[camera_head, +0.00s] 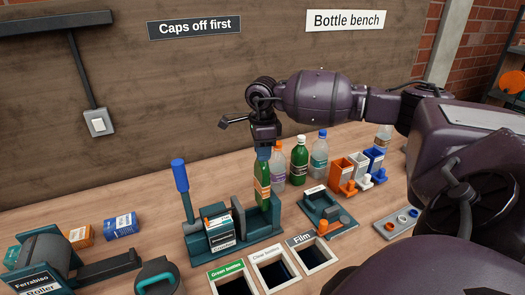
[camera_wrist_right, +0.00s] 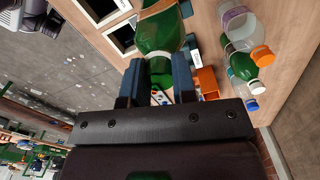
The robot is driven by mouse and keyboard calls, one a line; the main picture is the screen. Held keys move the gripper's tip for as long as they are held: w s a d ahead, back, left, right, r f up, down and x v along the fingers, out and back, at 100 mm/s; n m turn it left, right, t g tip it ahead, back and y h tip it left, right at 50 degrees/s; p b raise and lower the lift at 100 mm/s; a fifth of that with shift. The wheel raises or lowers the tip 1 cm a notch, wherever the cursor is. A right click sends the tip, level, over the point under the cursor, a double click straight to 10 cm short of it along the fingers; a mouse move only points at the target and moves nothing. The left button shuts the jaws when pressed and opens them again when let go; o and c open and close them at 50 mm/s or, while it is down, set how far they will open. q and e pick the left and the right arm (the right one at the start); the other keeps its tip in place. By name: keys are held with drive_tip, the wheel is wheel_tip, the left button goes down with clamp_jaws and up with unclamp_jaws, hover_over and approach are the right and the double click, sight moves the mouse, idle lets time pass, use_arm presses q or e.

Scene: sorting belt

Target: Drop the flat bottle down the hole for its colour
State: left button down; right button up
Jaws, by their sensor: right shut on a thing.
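My right gripper (camera_head: 263,147) is shut on the neck end of a green bottle (camera_head: 262,188) with an orange-edged label. The bottle hangs upright and looks narrow in the head view, at the right part of a teal press (camera_head: 262,232). I cannot tell whether it touches the press. Three labelled holes lie at the front: green bottles (camera_head: 230,285), clear bottles (camera_head: 274,272) and film (camera_head: 312,256). My left gripper is not in view.
Several capped bottles, including a green one (camera_head: 299,160), stand behind and right of the press. Orange, white and blue bins (camera_head: 343,172) are beside them. A blue-topped lever (camera_head: 181,178) rises at the press's left. A roller (camera_head: 42,262) stands at front left.

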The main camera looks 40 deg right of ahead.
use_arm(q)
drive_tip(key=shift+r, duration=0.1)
use_arm(e)
drive_tip(key=shift+r, duration=0.1)
